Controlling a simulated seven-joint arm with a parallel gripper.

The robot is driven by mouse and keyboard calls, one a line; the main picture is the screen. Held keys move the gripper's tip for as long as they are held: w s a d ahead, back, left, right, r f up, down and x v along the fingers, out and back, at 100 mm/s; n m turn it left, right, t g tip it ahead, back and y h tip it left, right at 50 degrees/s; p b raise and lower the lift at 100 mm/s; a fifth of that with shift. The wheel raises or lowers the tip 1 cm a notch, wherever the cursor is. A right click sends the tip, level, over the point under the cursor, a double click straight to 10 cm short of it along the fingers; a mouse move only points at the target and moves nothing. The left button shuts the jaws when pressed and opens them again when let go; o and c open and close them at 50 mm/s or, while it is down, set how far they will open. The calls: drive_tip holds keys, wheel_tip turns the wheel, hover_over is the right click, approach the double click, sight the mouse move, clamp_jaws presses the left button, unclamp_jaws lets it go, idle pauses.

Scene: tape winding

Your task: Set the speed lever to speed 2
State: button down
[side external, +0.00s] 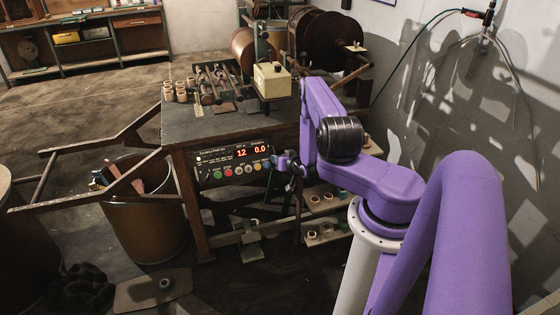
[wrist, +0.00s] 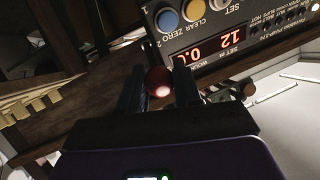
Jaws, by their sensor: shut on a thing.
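The speed lever shows in the wrist view as a round red knob (wrist: 158,84) on a thin dark stem. My gripper (wrist: 158,76) has one finger on each side of the knob and is shut on it. In the side external view my gripper (side external: 287,163) is at the front edge of the bench, just right of the control panel (side external: 232,163). There the knob is hidden by the gripper.
The panel shows red digits 12 and 0.0 above coloured buttons. The workbench (side external: 190,130) carries wooden spools (side external: 180,92) and a cream box (side external: 272,80). A brown bin (side external: 150,225) stands at the left. Low shelves with rolls (side external: 322,232) are below the gripper.

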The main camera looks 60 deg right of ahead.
drive_tip(key=shift+w+d+r, duration=0.15)
drive_tip(key=shift+w+r, duration=0.05)
drive_tip(key=shift+r, duration=0.05)
drive_tip(key=c, duration=0.8)
unclamp_jaws()
drive_tip(key=shift+s+f, duration=0.1)
drive_tip(key=shift+s, duration=0.05)
drive_tip(key=shift+s+a, duration=0.2)
drive_tip(key=v, duration=1.7)
drive_tip(key=shift+w, duration=0.1)
